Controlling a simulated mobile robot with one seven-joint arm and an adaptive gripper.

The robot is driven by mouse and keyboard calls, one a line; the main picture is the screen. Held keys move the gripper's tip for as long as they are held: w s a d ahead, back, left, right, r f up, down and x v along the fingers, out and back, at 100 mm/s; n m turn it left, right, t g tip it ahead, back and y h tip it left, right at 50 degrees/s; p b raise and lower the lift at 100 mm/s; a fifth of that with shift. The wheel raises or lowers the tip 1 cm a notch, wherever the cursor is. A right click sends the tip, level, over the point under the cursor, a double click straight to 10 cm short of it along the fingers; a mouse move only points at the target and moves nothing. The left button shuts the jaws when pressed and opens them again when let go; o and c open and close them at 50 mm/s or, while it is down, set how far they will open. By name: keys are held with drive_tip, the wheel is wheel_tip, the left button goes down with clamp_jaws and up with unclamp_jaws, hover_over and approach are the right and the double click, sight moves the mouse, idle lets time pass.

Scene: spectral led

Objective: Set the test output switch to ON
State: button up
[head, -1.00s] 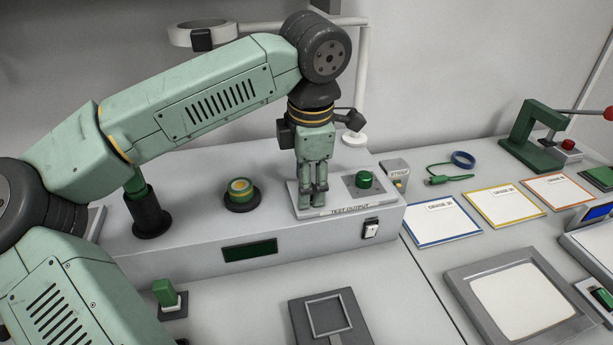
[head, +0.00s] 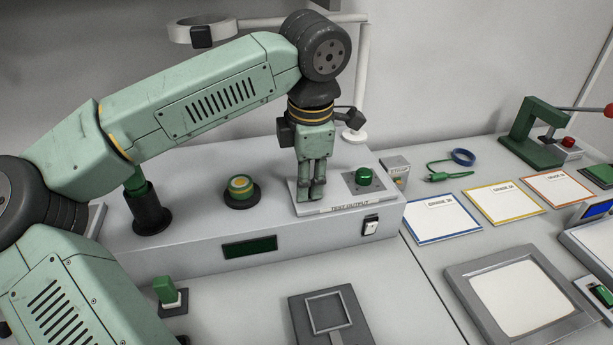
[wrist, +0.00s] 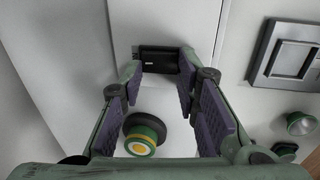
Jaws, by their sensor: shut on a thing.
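The TEST OUTPUT plate (head: 345,208) lies on top of the grey box, with its label along the front edge. My gripper (head: 312,195) points down onto the left part of this plate. In the wrist view, a black piece with a small white mark (wrist: 160,62) sits between the fingertips, and my gripper is shut on it. It appears to be the switch handle. The fingers hide it in the head view, so its setting cannot be read.
A yellow-green round button (head: 241,190) is left of my gripper; it also shows in the wrist view (wrist: 141,139). The box front has a dark display (head: 250,247) and a white rocker (head: 370,226). A lamp post (head: 361,80) rises behind.

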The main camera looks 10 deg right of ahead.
drive_tip(key=shift+w+g+p, duration=0.15)
drive_tip(key=shift+g+p, duration=0.25)
drive_tip(key=shift+g, duration=0.2)
drive_tip(key=o, duration=1.1)
drive_tip(key=shift+o, duration=0.2)
wheel_tip(320, 180, up, 12)
drive_tip(key=shift+s, duration=0.3)
